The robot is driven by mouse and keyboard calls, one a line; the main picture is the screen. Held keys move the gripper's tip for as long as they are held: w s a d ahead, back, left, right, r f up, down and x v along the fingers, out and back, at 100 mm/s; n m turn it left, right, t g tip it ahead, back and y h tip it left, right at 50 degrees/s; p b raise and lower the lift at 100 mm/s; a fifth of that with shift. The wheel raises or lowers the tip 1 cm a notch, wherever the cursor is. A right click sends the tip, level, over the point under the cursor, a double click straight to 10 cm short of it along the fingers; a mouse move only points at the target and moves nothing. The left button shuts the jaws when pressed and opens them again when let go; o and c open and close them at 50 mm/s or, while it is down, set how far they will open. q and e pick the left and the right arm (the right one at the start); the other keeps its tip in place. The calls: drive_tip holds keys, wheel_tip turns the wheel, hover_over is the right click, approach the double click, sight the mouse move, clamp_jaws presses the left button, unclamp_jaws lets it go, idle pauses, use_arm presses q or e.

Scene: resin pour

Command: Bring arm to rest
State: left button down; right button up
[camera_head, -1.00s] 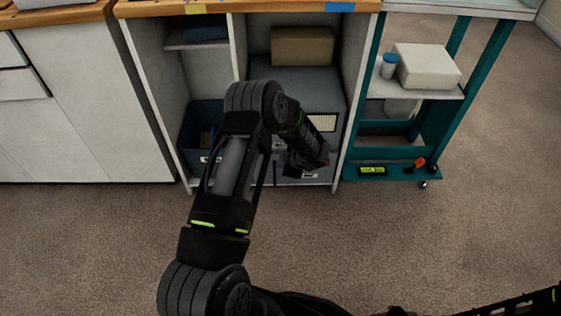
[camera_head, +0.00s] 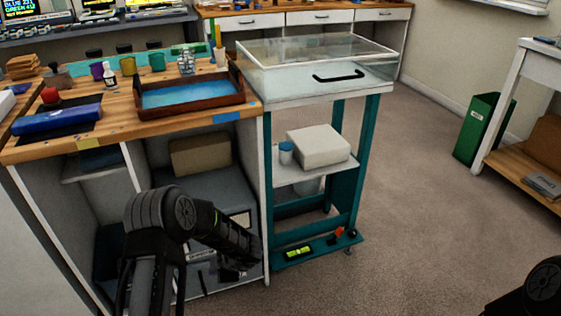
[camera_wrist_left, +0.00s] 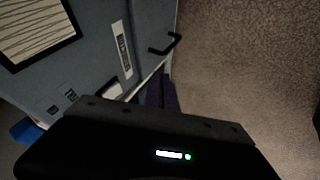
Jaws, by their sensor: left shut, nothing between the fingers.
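My left arm (camera_head: 160,235) comes in at the lower left of the head view, bent at a dark ribbed joint. Its left gripper (camera_head: 232,270) hangs low in front of the open cabinet, dark against it and partly hard to make out. In the left wrist view the gripper's fingers (camera_wrist_left: 162,93) are mostly hidden behind its black housing; they are shut and hold nothing. Of my right arm only a dark joint (camera_head: 532,287) shows at the bottom right corner of the head view; its gripper is out of the picture.
The workbench (camera_head: 185,112) carries a wooden tray with blue resin (camera_head: 190,92), cups and a blue block (camera_head: 57,120). A teal cart (camera_head: 357,150) with a clear lidded box (camera_head: 318,58) stands beside it. Carpet (camera_head: 420,200) is open to the right of the cart.

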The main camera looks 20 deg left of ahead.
use_arm(q)
drive_tip(key=s+d+f+m+t+h, duration=0.2)
drive_tip(key=s+d+f+m+h, duration=0.1)
drive_tip(key=d+m, duration=0.45)
drive_tip(key=s+d+f+m+t+h, duration=0.1)
drive_tip(key=s+d+f+m+h, duration=0.15)
drive_tip(key=d+m, duration=0.5)
drive_tip(key=s+d+m+g+h, duration=0.2)
drive_tip(key=s+d+m+h, duration=0.15)
drive_tip(key=s+d, duration=0.45)
drive_tip(key=s+d+m+g+h, duration=0.2)
drive_tip(key=s+d+m, duration=0.3)
drive_tip(key=s, duration=0.6)
wheel_tip(320, 180, up, 25)
drive_tip(key=s+d+n+p, duration=0.1)
drive_tip(key=d+p, duration=0.1)
drive_tip(key=p, duration=2.3)
drive_tip(key=shift+s+d, duration=0.25)
drive_tip(key=shift+s, duration=0.1)
